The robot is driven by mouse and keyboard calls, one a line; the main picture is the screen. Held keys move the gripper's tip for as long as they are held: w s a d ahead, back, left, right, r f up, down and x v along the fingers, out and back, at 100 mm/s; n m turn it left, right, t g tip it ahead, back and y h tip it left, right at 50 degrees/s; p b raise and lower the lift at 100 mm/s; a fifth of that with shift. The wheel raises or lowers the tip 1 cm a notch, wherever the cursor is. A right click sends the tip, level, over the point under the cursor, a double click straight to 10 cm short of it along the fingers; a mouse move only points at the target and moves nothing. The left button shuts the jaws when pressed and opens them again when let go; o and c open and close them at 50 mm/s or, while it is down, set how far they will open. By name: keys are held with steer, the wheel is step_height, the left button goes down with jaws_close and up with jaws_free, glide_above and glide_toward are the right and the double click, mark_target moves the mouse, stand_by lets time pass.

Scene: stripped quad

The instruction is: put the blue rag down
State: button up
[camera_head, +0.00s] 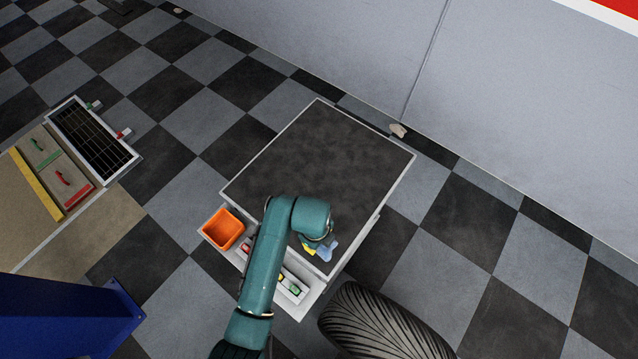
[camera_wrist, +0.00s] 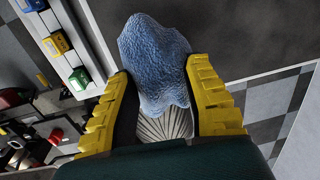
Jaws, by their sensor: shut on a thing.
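The blue rag (camera_wrist: 155,60) is a crumpled, textured cloth between the two yellow ribbed fingers of my gripper (camera_wrist: 163,95) in the wrist view. The fingers are shut on it. In the head view, the rag (camera_head: 328,250) shows as a small light-blue patch beside my gripper (camera_head: 316,250), at the near right part of the dark-topped cart (camera_head: 320,150). Part of the gripper is hidden under my teal arm. I cannot tell whether the rag touches the cart top.
An orange bin (camera_head: 223,229) and a narrow tray (camera_head: 290,287) with small coloured items line the cart's near side. A black tyre (camera_head: 375,325) stands close at the near right. Most of the cart top is bare. A small pale object (camera_head: 398,130) lies by the grey wall.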

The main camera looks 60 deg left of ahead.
steer(key=shift+f+b, duration=0.4)
steer(key=shift+f, duration=1.8)
steer(key=shift+f, duration=0.1)
steer(key=o, duration=1)
steer(key=shift+o, duration=0.2)
steer(key=r+p, duration=0.1)
steer(key=r, duration=0.7)
steer(key=r+p, duration=0.1)
steer(key=r, duration=0.3)
steer(key=shift+s+d+r+p, duration=0.1)
steer(key=shift+s+d+p, duration=0.05)
steer(key=shift+s+p, duration=0.25)
